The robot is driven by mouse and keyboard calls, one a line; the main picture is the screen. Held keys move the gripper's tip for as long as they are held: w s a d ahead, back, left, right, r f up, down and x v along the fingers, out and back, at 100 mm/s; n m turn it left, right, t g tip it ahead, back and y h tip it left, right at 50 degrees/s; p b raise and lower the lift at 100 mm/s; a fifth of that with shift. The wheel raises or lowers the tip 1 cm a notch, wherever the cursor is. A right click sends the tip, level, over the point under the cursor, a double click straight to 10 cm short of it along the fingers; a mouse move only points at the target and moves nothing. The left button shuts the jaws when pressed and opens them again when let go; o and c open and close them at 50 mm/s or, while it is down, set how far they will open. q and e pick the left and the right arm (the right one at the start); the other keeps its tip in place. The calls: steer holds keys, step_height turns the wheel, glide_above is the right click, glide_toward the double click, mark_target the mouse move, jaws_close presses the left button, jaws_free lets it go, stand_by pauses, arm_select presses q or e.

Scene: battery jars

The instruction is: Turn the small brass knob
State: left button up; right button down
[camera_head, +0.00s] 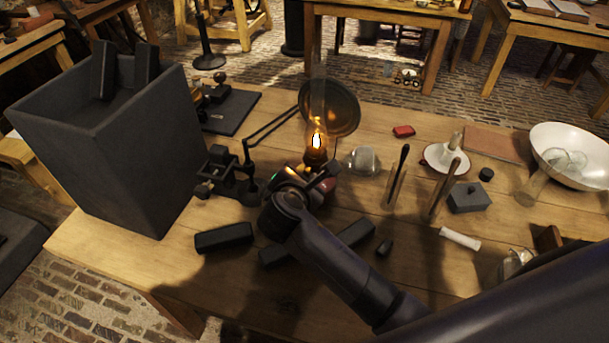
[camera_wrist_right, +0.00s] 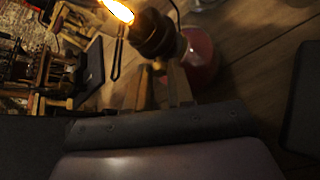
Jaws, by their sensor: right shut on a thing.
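An oil lamp with a lit flame (camera_head: 317,142) stands near the middle of the bench. It has a dark brass burner (camera_head: 316,158) and a red base (camera_head: 328,186). The wrist view shows the burner (camera_wrist_right: 152,35) and the red base (camera_wrist_right: 203,52) close up. My right gripper (camera_head: 316,172) reaches the lamp from the front. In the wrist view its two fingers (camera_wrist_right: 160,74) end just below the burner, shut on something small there. The small brass knob is hidden by the fingertips and cannot be made out. My left gripper is not in view.
A round reflector (camera_head: 341,107) stands behind the lamp. A clear glass dome (camera_head: 364,160) is close at its right. Dark blocks (camera_head: 224,238) lie in front. A tall dark box (camera_head: 130,160) stands left. A white bowl (camera_head: 575,150) is far right.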

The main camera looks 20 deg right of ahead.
steer(key=shift+d, duration=0.1)
steer(key=shift+w, duration=0.1)
stand_by(0.3)
steer(key=c, duration=1)
jaws_free()
